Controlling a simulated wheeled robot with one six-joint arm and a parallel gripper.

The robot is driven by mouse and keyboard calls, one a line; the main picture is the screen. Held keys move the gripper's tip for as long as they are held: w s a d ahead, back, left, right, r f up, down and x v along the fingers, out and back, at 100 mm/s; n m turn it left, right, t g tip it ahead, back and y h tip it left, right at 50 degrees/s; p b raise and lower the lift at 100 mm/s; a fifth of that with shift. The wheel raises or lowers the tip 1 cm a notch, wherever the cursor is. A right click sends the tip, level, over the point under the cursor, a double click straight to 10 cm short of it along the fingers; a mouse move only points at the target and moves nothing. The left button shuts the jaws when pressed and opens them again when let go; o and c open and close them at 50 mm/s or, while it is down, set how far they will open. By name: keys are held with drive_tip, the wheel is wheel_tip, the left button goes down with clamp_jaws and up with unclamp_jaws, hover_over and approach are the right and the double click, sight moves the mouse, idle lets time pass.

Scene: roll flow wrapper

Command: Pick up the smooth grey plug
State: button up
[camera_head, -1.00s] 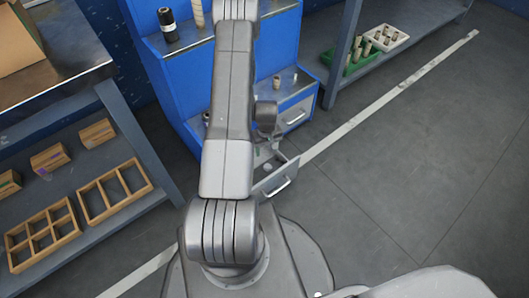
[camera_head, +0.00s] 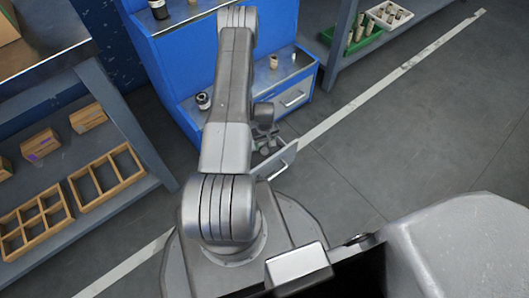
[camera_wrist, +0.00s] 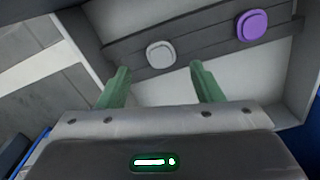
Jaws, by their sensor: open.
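In the wrist view a round, smooth light grey plug (camera_wrist: 161,54) sits on a dark grey strip inside a drawer. My gripper (camera_wrist: 160,78) has its two green fingers spread apart, with the plug just beyond and between their tips, not held. In the head view the open drawer (camera_head: 277,160) juts out of the blue cabinet beside my arm. My arm hides much of the cabinet, and the plug cannot be made out in the head view.
A purple plug (camera_wrist: 252,25) sits on the same strip, to the right. The drawer's walls surround the fingers. A wooden divided tray (camera_head: 108,178) lies on the left shelf. A green bin (camera_head: 358,40) stands on the right rack. The floor at right is clear.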

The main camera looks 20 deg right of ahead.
sight(265, 150)
wheel_tip(265, 150, down, 5)
drive_tip(key=shift+s+r+b, duration=0.1)
drive_tip(key=shift+b, duration=0.85)
drive_tip(key=c, duration=1.1)
